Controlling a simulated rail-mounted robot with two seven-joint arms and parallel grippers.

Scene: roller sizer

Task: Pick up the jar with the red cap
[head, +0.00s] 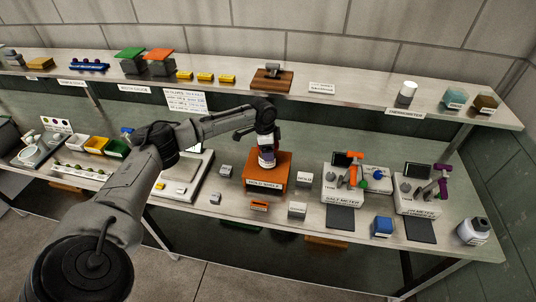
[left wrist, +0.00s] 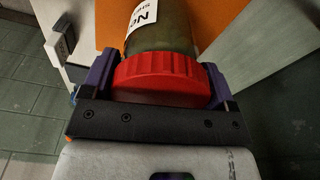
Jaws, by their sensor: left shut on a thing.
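The jar (left wrist: 155,32) has a dark olive-brown body, a white label and a ribbed red cap (left wrist: 160,80). My left gripper (left wrist: 163,72) is shut on the red cap, with one purple finger on each side of it. In the head view my left gripper (head: 266,146) points down and the jar (head: 267,158) hangs below it, upright, at the orange stand marked as a shelf (head: 266,176). The cap is mostly hidden there by the gripper. I cannot tell whether the jar's base touches the stand. My right gripper is not in view.
Small grey blocks (head: 226,171) stand left of the orange stand. A raised back shelf (head: 340,100) runs behind.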

